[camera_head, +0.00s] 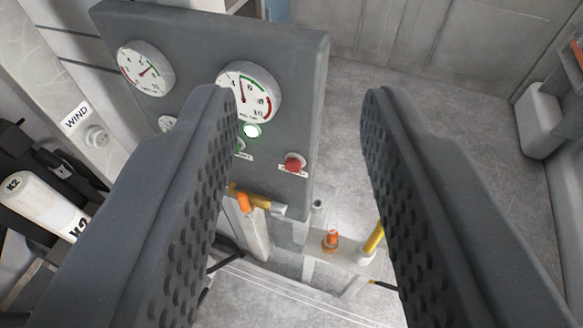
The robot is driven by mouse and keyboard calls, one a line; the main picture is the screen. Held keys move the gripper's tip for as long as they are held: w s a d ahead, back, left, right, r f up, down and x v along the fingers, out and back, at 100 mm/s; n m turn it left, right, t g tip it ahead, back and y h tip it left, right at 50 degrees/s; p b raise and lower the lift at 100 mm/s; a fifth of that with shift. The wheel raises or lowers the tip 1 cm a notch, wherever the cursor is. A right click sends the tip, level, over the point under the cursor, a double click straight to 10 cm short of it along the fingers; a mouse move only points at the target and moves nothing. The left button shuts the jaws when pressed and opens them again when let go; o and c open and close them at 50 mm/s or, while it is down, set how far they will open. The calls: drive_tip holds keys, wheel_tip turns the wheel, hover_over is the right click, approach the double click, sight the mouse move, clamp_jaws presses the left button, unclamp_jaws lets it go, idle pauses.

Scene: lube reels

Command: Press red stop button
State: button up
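The red stop button (293,163) is a small round red knob on the lower right of a dark grey control panel (290,60). It shows in the gap between my fingers, left of the middle of that gap. My gripper (295,100) is open and empty, with its two dark, dimpled fingers wide apart in the foreground. The button lies beyond the fingertips, and nothing touches it. The left finger hides part of the panel's lower left.
An orange fitting (331,240) stands on a low ledge. A white K2 cylinder (45,207) is at left. Floor at right is clear.

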clamp_jaws()
idle(1.5)
